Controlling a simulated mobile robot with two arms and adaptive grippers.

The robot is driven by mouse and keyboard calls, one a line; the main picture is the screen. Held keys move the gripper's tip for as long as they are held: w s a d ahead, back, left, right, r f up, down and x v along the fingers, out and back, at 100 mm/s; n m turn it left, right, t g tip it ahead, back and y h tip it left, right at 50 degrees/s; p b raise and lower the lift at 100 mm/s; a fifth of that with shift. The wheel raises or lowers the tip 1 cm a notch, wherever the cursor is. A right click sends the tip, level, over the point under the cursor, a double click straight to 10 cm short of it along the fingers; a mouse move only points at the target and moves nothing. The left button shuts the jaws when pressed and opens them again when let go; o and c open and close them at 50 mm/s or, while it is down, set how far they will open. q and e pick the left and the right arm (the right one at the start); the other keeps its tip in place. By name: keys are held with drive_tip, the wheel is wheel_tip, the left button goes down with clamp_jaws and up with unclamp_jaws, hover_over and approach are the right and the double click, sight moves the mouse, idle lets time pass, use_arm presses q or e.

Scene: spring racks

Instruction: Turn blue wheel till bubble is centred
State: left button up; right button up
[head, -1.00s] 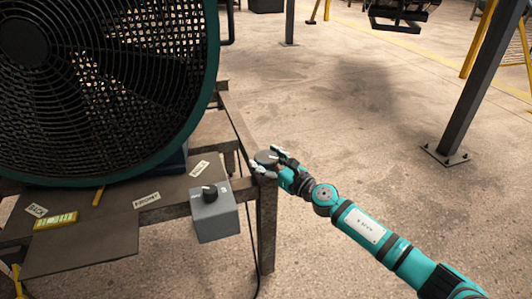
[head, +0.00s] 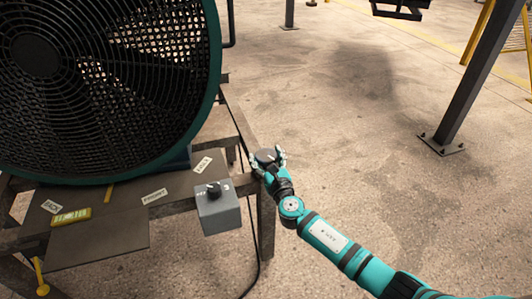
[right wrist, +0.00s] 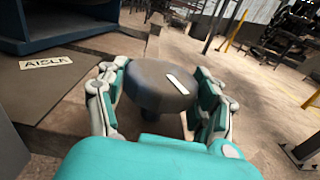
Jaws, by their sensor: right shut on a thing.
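A round dark grey wheel (head: 266,156) with a white mark on its top sits at the corner of the steel stand. No clearly blue wheel shows. My right gripper (head: 269,163) is shut around the wheel's rim. In the right wrist view, the wheel (right wrist: 162,85) stands between the two fingers of the gripper (right wrist: 160,100), its white mark pointing to the upper left. A yellow-green level (head: 71,217) lies on the stand's dark plate at the left; its bubble is too small to make out. My left gripper is not in view.
A large caged fan (head: 100,85) stands on the stand (head: 180,207). A grey box (head: 219,213) with a black knob hangs at its front edge, close left of my right gripper. A dark post (head: 465,85) stands at the right. The floor between is open.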

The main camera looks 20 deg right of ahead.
drive_tip(key=shift+a+m+h+p, duration=0.1)
drive_tip(key=shift+m+h+p, duration=0.2)
drive_tip(key=shift+m+h, duration=0.65)
drive_tip(key=m+h, duration=0.1)
drive_tip(key=h, duration=0.2)
drive_tip(key=shift+f+g, duration=0.15)
drive_tip(key=shift+g, duration=0.15)
drive_tip(key=shift+m+h, duration=0.65)
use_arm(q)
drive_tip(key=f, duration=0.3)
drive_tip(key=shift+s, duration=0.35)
use_arm(e)
drive_tip(key=shift+m+g+h, duration=0.3)
drive_tip(key=shift+g+h, duration=0.1)
drive_tip(key=shift+h, duration=0.2)
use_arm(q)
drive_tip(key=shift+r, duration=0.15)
use_arm(e)
drive_tip(key=shift+s+h, duration=0.1)
drive_tip(key=shift+h, duration=0.2)
drive_tip(key=o, duration=1.2)
drive_tip(key=v, duration=1.2)
drive_tip(key=shift+r, duration=0.25)
